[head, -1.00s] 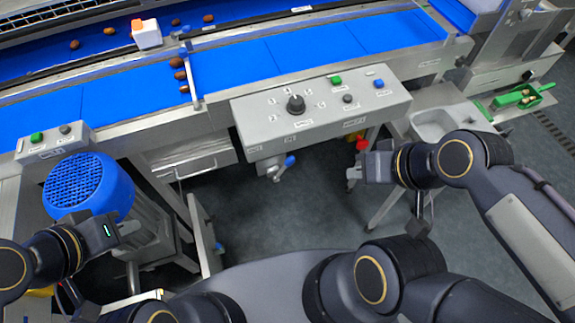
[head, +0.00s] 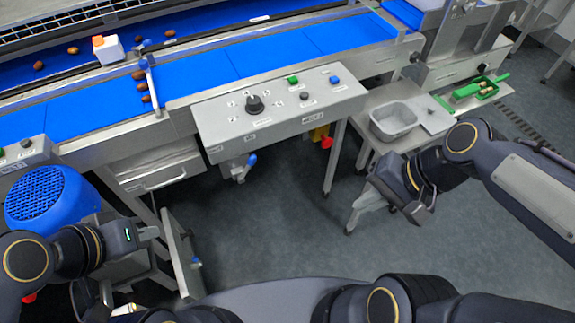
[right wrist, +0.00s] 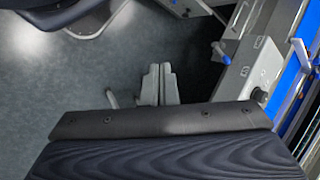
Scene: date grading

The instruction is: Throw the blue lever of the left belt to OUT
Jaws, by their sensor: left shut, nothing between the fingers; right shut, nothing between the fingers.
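A lever with a blue grip (head: 251,160) hangs under the front of the grey control panel (head: 225,135), below the blue belt (head: 205,72). A blue-tipped lever also shows in the right wrist view (right wrist: 220,52). I cannot read its position marks. My left gripper (head: 150,235) is shut and empty beside the blue motor, lower left of the lever. My right gripper (head: 372,196) is shut and empty over the floor, to the right of the lever and well apart from it. Its closed fingers also show in the right wrist view (right wrist: 158,85).
A blue ribbed motor (head: 50,200) stands at the left. A drawer (head: 160,175) sits under the belt. A red knob (head: 326,142) is under the panel. The floor below the panel is clear.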

